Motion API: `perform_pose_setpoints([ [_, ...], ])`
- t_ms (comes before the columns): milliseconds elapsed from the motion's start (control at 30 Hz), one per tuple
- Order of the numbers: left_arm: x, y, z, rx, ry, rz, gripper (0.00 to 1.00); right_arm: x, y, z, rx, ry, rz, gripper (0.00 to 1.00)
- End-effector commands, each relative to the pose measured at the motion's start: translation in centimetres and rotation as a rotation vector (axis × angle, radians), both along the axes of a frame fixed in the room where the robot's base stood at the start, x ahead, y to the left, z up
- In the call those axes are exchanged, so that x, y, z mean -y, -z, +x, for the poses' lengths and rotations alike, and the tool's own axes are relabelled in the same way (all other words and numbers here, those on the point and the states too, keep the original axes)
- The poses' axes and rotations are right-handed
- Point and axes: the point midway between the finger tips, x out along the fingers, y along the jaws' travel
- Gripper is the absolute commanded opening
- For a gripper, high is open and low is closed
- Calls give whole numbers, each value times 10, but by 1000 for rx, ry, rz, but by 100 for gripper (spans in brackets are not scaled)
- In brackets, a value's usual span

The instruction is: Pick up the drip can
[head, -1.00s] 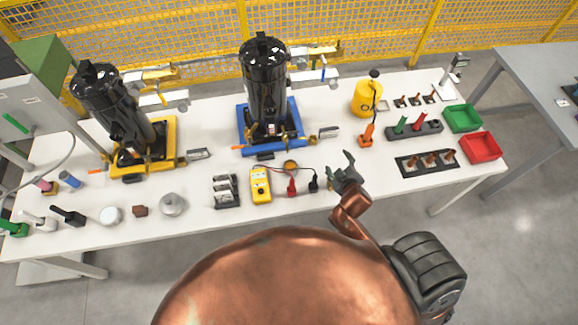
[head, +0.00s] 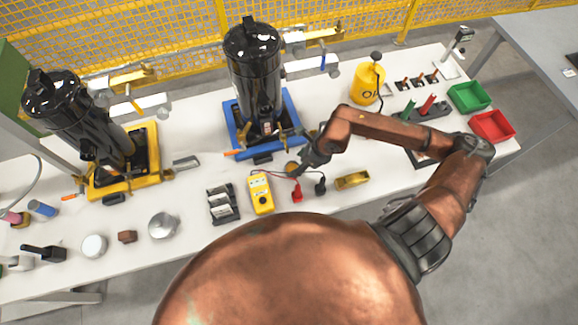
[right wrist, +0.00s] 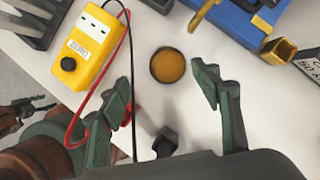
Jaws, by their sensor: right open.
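The drip can, which I take to be the small round can with amber inside (head: 291,168), stands on the white table between the yellow meter and the blue base. In the right wrist view the can (right wrist: 167,66) shows from above, its rim dark and its inside amber. My right gripper (head: 305,160) is just over it at its far right side and partly covers it in the head view. In the right wrist view the right gripper's fingers (right wrist: 165,90) are spread and empty, with the can beyond and between the tips.
A yellow meter (head: 261,192) with red and black leads lies left of the can. A red probe (head: 297,193) and a brass-coloured block (head: 353,180) lie nearer the front edge. The blue base (head: 235,137) with a tall black compressor (head: 253,70) stands behind.

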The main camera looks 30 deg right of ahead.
Motion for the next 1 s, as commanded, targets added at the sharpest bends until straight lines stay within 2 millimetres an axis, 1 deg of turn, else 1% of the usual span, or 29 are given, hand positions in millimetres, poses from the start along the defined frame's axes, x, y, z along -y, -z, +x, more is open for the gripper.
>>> perform_pose_setpoints([
  [33, 0, 1, -3, -4, -1, 0, 57, 4, 5, 1, -3, -2, -19, 58],
  [100, 0, 2, -6, -7, -1, 1, 57, 6, 11, 3, -3, -2, -30, 58],
  [367, -1, 4, -12, -15, -3, 1, 57, -1, 37, 12, -3, -2, -25, 58],
  [500, -1, 5, -12, -15, -2, 1, 57, -2, 58, 19, -4, -3, -25, 58],
  [600, -1, 6, -11, -15, -2, 1, 57, -5, 69, 22, -4, -2, -23, 58],
  [700, -1, 6, -9, -12, -2, 0, 57, -6, 74, 24, -3, -3, -25, 58],
  [900, -1, 6, -4, -6, -1, 1, 57, -7, 74, 24, -2, -4, -25, 58],
  [933, 0, 6, -4, -6, -1, 1, 57, -7, 74, 24, -2, -3, -24, 57],
  [1000, -1, 6, -4, -5, -1, 1, 57, -7, 74, 24, -2, -3, -24, 52],
])
